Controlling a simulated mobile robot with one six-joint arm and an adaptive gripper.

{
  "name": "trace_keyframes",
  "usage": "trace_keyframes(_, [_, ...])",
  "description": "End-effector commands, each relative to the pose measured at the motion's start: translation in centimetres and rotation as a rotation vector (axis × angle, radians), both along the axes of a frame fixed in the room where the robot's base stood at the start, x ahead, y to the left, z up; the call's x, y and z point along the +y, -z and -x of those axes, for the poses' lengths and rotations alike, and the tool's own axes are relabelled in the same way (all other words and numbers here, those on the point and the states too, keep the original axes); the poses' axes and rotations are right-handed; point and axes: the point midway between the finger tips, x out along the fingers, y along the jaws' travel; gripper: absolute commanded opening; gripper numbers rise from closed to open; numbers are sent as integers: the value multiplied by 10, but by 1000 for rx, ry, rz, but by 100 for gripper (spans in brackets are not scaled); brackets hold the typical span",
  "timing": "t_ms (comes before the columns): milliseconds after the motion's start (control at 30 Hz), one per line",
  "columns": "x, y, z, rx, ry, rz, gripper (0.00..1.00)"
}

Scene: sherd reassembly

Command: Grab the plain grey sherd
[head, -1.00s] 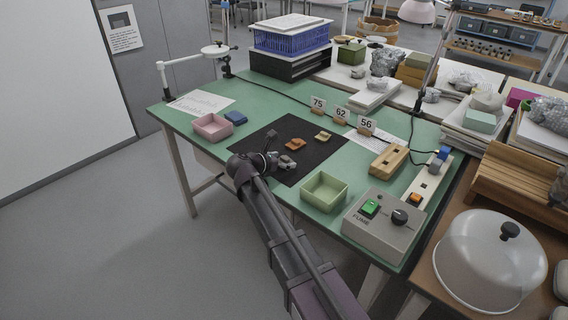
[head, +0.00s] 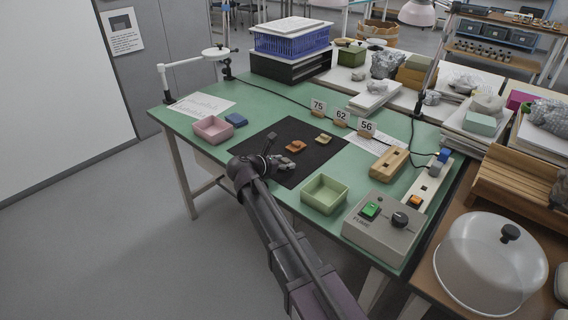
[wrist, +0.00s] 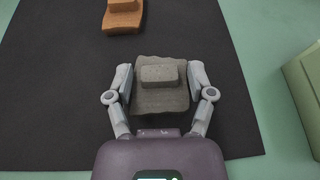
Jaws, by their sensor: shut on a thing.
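The plain grey sherd (wrist: 162,98) shows in the wrist view, a rough grey piece with a raised block on its top. My gripper (wrist: 161,90) is shut on it, with one finger against its left side and one against its right. In the head view my gripper (head: 277,160) is over the front part of the black mat (head: 295,172), and my arm and fingers hide most of the sherd. I cannot tell whether the sherd touches the mat.
An orange-brown sherd (head: 296,146) and a yellowish sherd (head: 324,139) lie on the mat beyond my gripper. A green tray (head: 324,208) stands to the right, a pink tray (head: 212,139) and a blue item (head: 236,119) to the left. A grey control box (head: 383,225) is at the right.

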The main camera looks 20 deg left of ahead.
Motion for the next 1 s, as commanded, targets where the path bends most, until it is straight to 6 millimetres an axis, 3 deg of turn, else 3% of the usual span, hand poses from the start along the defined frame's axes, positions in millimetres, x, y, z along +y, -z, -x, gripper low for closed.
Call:
trace_keyframes(267, [0,-9,0,1,-1,-1,22])
trace_keyframes(667, [0,-39,0,2,-1,-1,22])
trace_keyframes(1000, [25,-42,64,2,-2,-1,22])
